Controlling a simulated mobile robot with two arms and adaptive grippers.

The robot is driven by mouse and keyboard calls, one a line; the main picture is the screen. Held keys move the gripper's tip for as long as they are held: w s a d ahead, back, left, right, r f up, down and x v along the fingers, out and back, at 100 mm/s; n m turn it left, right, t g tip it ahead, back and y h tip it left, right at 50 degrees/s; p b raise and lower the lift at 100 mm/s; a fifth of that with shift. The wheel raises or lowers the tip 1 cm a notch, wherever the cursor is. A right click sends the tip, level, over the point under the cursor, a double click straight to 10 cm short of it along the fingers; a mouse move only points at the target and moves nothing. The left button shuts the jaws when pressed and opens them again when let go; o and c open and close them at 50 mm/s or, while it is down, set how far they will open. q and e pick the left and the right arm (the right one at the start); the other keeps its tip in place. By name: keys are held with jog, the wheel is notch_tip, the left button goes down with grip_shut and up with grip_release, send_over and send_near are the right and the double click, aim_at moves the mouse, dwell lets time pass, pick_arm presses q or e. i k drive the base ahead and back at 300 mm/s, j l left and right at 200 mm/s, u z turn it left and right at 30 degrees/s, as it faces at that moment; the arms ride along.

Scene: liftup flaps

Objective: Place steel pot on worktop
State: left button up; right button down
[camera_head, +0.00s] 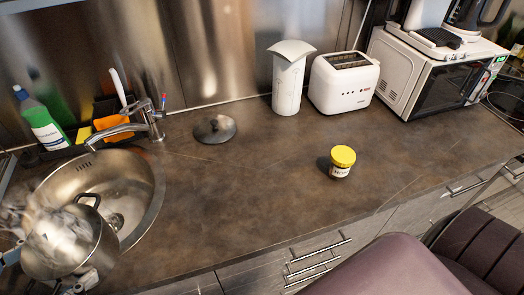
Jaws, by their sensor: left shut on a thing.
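The steel pot (62,250) is at the lower left, held over the near left part of the sink (150,205). It overlaps the sink's rim in the picture; whether it touches the rim I cannot tell. One dark loop handle stands up at its far side. My left gripper (80,283) is at the pot's near side, shut on it and partly hidden by it. The worktop (240,195) is dark brown stone, with a wide bare stretch right of the sink. My right gripper is not in view.
A dark lid (215,129) lies behind the bare stretch. A yellow-capped jar (342,162) stands right of centre. A paper towel holder (288,80), toaster (343,82) and microwave (425,75) line the back. The tap (130,128) and green bottle (42,122) are behind the sink. Purple chairs (385,268) stand in front.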

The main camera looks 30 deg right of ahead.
aim_at(237, 167)
jog(key=l+z, duration=0.1)
jog(key=l, duration=2.3)
